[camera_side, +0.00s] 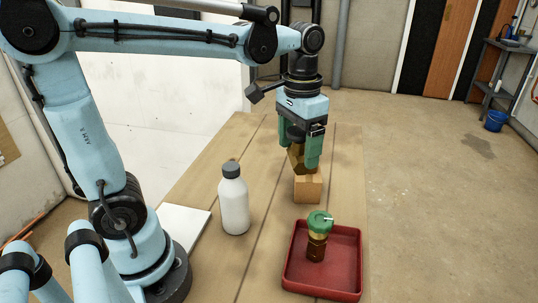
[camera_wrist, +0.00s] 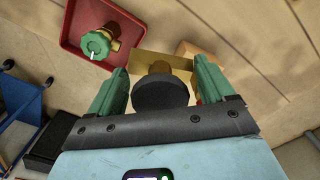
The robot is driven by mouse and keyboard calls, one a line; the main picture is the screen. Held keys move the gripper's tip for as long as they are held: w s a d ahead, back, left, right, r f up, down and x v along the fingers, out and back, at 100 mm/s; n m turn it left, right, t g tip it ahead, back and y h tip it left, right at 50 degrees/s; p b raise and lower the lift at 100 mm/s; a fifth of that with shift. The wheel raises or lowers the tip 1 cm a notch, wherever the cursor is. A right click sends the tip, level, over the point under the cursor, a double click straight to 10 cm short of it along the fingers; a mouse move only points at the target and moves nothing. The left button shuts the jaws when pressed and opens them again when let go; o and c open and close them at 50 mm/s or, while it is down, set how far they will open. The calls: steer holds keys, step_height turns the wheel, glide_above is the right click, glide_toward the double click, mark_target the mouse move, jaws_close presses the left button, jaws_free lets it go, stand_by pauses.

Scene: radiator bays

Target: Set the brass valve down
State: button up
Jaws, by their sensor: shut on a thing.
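My gripper (camera_side: 299,155) points down over the wooden table, its green fingers shut on the brass valve (camera_side: 296,159). In the wrist view the valve's brass body (camera_wrist: 165,64) shows between the fingers, with a round black cap (camera_wrist: 160,94) toward the camera. In the side view one finger hides much of the valve. A small wooden block (camera_side: 308,188) is just below the valve in that picture; I cannot tell whether they touch. A corner of the block shows beyond the valve in the wrist view (camera_wrist: 185,48).
A red tray (camera_side: 291,281) at the table's near right holds another valve with a green knob (camera_side: 319,222). A white bottle with a grey cap (camera_side: 234,203) stands left of it. A white flat sheet (camera_side: 184,224) lies near my base. Table between bottle and block is clear.

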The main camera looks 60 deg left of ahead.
steer(key=s+d+f+m, duration=0.3)
steer(key=s+f+m, duration=0.15)
steer(key=s, duration=0.25)
steer(key=w+a+f, duration=0.1)
steer(key=a+f, duration=0.1)
steer(key=a, duration=0.1)
steer(key=a+f, duration=0.2)
steer(key=a, duration=0.2)
steer(key=w+a+f, duration=0.1)
steer(key=a+f, duration=0.2)
steer(key=shift+w+a, duration=0.25)
steer(key=shift+w, duration=0.05)
glide_above(261, 207)
steer(key=shift+f, duration=2.1)
steer(key=shift+f, duration=0.1)
steer(key=o, duration=1.2)
